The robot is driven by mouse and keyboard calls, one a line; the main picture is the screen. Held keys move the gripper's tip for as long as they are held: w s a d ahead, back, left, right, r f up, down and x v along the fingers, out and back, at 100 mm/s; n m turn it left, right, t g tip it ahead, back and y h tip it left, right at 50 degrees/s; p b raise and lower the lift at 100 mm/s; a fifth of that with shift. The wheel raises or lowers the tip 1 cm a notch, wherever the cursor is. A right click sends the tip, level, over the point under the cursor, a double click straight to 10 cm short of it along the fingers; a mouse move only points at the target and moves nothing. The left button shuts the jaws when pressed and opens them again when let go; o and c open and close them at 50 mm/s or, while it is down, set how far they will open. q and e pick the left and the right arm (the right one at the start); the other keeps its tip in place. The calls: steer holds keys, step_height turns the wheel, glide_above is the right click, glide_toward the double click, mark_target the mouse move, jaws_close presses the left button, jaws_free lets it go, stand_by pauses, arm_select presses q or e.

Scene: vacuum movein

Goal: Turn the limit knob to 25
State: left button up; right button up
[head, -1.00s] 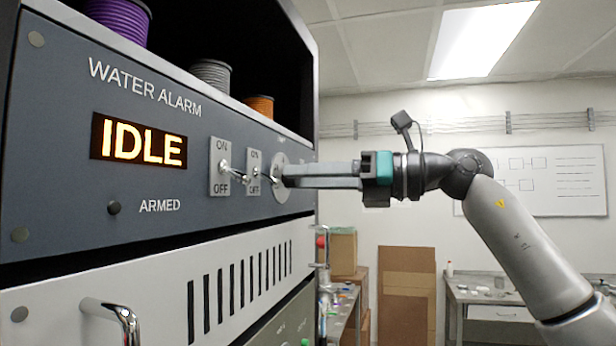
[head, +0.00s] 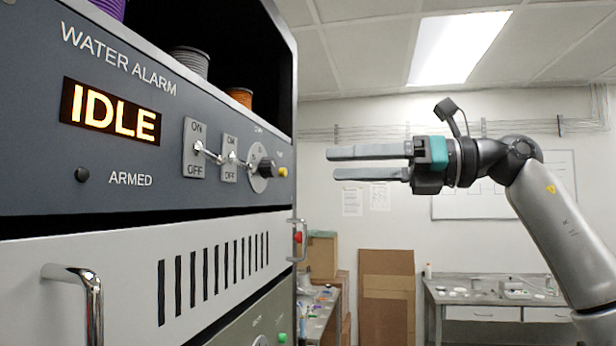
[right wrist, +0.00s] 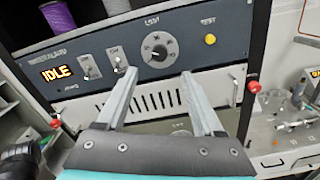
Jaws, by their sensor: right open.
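The limit knob (head: 266,168) is a dark knob on a pale round dial, at the right end of the blue-grey WATER ALARM panel (head: 60,150). In the right wrist view the knob (right wrist: 158,52) shows face-on on its grey dial; its exact setting is too small to read. My right gripper (head: 333,164) is open and empty, to the right of the panel and clear of the knob. In the right wrist view its two fingers (right wrist: 160,74) point toward the panel, with the knob just beyond and between their tips. My left gripper is out of view.
Two toggle switches (head: 208,152) sit left of the dial. A yellow TEST button (right wrist: 210,40) sits to its right. The display (head: 110,113) reads IDLE. Wire spools (head: 190,61) stand on the shelf above. A handle (head: 90,300) juts from the lower unit.

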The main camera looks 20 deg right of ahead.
steer(key=v, duration=0.5)
steer(key=shift+s+d+b, duration=0.2)
steer(key=shift+d+b, duration=0.1)
steer(key=shift+b, duration=0.05)
